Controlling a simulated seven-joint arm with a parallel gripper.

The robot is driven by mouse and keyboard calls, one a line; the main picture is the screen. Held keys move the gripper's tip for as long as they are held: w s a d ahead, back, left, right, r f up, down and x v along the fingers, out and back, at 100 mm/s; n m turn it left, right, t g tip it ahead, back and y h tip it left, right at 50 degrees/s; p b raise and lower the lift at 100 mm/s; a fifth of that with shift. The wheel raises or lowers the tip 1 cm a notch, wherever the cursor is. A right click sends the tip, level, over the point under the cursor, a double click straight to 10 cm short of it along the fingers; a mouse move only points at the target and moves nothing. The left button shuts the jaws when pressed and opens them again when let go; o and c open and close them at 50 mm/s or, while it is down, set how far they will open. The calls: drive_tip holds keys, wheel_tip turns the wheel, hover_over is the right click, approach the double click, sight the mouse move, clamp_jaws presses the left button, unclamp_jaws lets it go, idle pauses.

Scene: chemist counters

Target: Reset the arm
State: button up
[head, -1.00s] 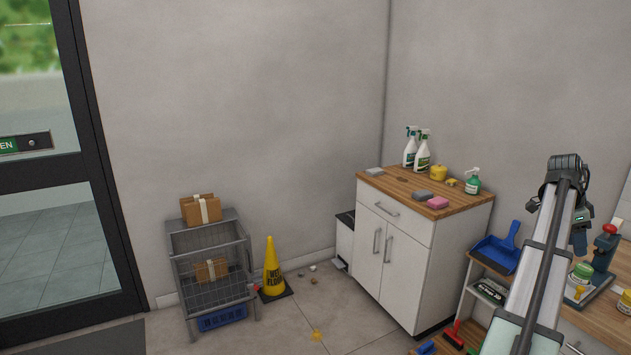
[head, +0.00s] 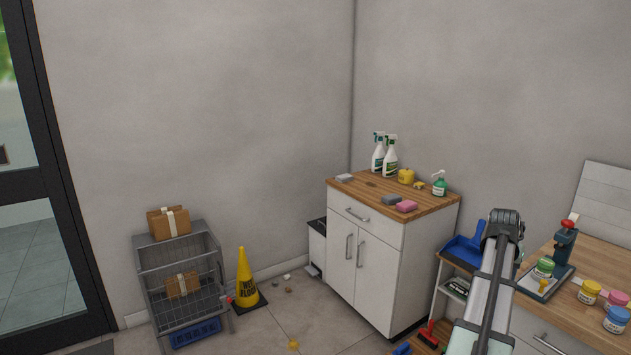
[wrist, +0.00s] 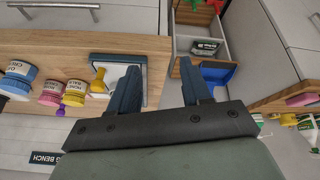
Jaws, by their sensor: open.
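My gripper (wrist: 158,82) is in the wrist view, its two dark blue fingers spread apart with nothing between them. It is over the gap between the wooden bench (wrist: 120,44) and the shelf unit beside it. In the head view my arm (head: 487,290) rises at the lower right, folded at its dark joint. The gripper itself cannot be made out there.
A press (head: 562,250) and several labelled jars (head: 589,292) stand on the bench at right. A blue dustpan (head: 466,250) is close to my arm. The white cabinet (head: 375,270) bears bottles and sponges. A yellow cone (head: 246,280) and wire cart (head: 180,290) stand left.

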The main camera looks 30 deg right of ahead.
drive_tip(key=w+a+f+n+y, duration=0.15)
drive_tip(key=w+a+f, duration=0.25)
drive_tip(key=a+f, duration=0.5)
drive_tip(key=w+a+f+n+y, duration=0.1)
drive_tip(key=w+a+f+n, duration=0.15)
drive_tip(key=a+f, duration=0.7)
drive_tip(key=w+a+f+n+y, duration=0.1)
drive_tip(key=w+a+f+y, duration=0.1)
drive_tip(key=w+a+f, duration=0.65)
drive_tip(key=s+a+f+n+g+y, duration=0.1)
drive_tip(key=s+a+f+n+y, duration=0.3)
drive_tip(key=a+f, duration=1.2)
drive_tip(key=s+a+f+n+g+h, duration=0.1)
drive_tip(key=s+a+f, duration=0.3)
drive_tip(key=a, duration=0.5)
drive_tip(key=s+a+f+n+g+h, duration=0.1)
drive_tip(key=s+a+f+n+g, duration=0.2)
drive_tip(key=s+a, duration=0.5)
drive_tip(key=s+a+f+n+g+h, duration=0.1)
drive_tip(key=s+a+f, duration=0.4)
drive_tip(key=a, duration=0.6)
drive_tip(key=shift+s+a+f+n+g, duration=0.2)
drive_tip(key=shift+s+n+g, duration=0.25)
drive_tip(key=shift+s, duration=0.4)
